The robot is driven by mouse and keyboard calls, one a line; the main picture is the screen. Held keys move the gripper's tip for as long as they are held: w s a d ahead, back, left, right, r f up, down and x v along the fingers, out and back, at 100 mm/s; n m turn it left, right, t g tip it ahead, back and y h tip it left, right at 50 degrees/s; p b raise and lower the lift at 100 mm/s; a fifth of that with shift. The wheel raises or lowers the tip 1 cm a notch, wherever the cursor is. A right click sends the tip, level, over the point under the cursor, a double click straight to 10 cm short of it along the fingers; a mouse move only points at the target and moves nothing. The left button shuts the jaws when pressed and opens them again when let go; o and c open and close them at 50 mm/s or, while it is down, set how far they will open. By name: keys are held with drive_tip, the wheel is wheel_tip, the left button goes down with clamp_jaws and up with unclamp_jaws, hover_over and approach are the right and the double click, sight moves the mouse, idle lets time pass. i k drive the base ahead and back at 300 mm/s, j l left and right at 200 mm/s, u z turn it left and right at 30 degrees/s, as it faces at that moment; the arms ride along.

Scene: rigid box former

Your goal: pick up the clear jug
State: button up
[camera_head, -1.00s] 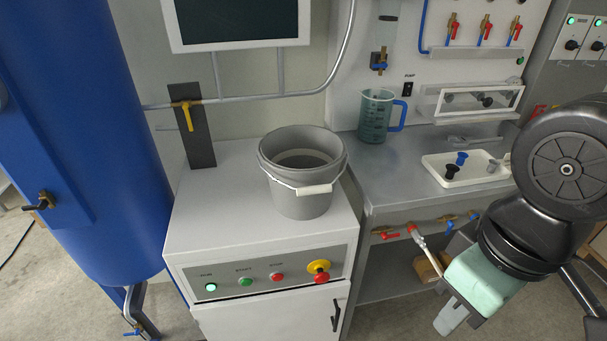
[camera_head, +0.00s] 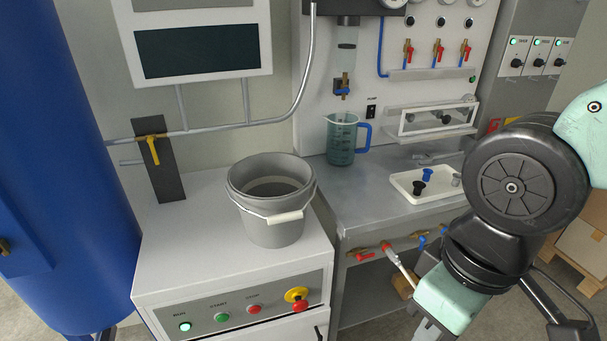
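The clear jug (camera_head: 341,141) is a see-through, teal-tinted measuring jug with a blue handle on its right side. It stands upright on the grey metal bench at the back, against the white panel. My gripper (camera_head: 428,331) is at the bottom right, below and in front of the bench edge, well apart from the jug. Its fingers are partly cut off by the lower frame edge, so their opening does not show clearly.
A grey bucket (camera_head: 271,201) stands on the white cabinet (camera_head: 165,247) left of the bench. A white tray (camera_head: 407,188) with small black and blue parts lies right of the jug. A tap (camera_head: 344,88) hangs above the jug.

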sight(341, 137)
drive_tip(key=i+j, duration=0.2)
drive_tip(key=i, duration=0.2)
drive_tip(key=i+j+z, duration=0.1)
drive_tip(key=i, duration=0.3)
